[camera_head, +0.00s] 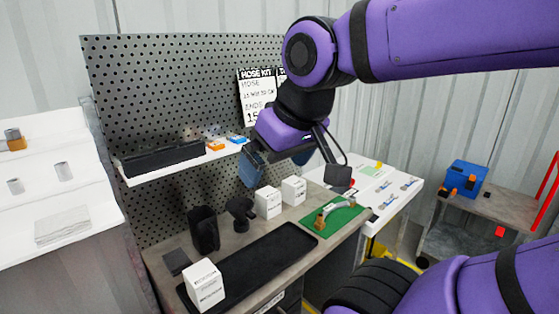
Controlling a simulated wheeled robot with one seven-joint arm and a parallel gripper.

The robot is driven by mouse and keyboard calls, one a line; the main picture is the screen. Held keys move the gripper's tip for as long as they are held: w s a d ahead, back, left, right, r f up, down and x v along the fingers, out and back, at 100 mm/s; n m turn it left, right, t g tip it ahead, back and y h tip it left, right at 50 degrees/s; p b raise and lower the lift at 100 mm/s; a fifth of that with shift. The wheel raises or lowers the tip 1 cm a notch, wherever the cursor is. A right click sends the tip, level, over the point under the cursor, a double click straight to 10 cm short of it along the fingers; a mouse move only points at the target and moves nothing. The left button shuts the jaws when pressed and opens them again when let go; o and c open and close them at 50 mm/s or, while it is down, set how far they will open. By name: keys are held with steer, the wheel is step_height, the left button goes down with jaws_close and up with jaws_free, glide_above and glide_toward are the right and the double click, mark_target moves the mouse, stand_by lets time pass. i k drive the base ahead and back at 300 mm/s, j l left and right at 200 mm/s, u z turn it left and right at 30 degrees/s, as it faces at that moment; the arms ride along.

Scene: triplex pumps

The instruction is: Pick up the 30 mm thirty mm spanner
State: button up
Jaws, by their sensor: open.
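I cannot make out a 30 mm spanner for certain. Several small metallic items with blue marks (388,184) lie on the white surface (415,195) right of the bench; they are too small to identify or read a size. My gripper (296,175) is open, its fingers spread wide with nothing visible between them. It hangs above the back of the bench, over the white boxes and left of the white surface. My arm crosses the upper right and hides part of the background.
The grey bench (162,262) bears a black tray (262,262), white boxes (268,202), a black cup (203,229) and a green mat (352,212) with a curved hose. A pegboard (150,85) with a shelf stands behind. A blue box (466,172) sits on a cart at right.

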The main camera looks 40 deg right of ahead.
mark_target(407, 185)
steer(key=l+z, duration=0.75)
steer(key=l, duration=0.25)
steer(key=i+l+z, duration=0.1)
steer(key=l+z, duration=0.3)
steer(key=i+l+z, duration=0.15)
steer(key=l+z, duration=0.2)
steer(key=l, duration=0.2)
